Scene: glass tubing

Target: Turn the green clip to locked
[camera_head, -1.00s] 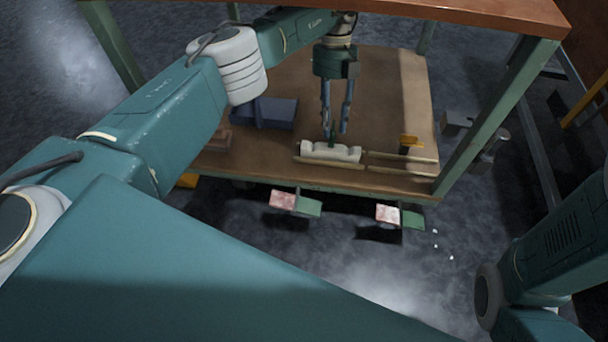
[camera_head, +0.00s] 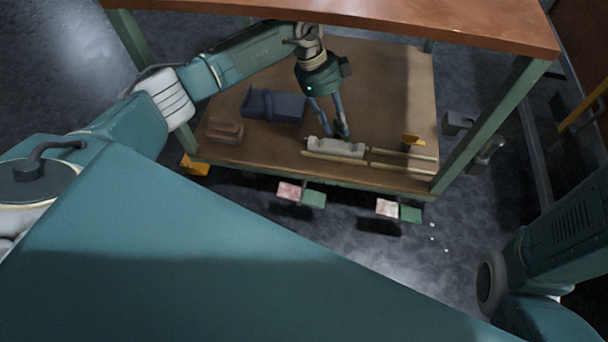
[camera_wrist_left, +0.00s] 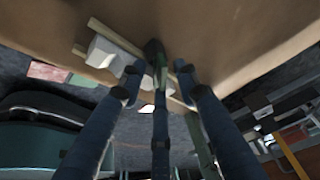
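The green clip (camera_head: 341,128) is a small dark upright piece on the pale grey block (camera_head: 337,147) at the shelf's front. It also shows as a dark green knob in the left wrist view (camera_wrist_left: 153,48). My left gripper (camera_head: 334,126) reaches down from above, tilted, with its fingers around or beside the clip. In the left wrist view the fingertips stand apart, the clip lying between and just beyond them. I cannot tell whether a finger touches it. The fingers partly cover the clip. My right gripper is out of view.
A blue tray (camera_head: 272,105) and a brown block (camera_head: 225,131) lie left. The tabletop (camera_head: 480,25) overhangs the shelf. Red and green plates (camera_head: 302,194) jut out below its front edge.

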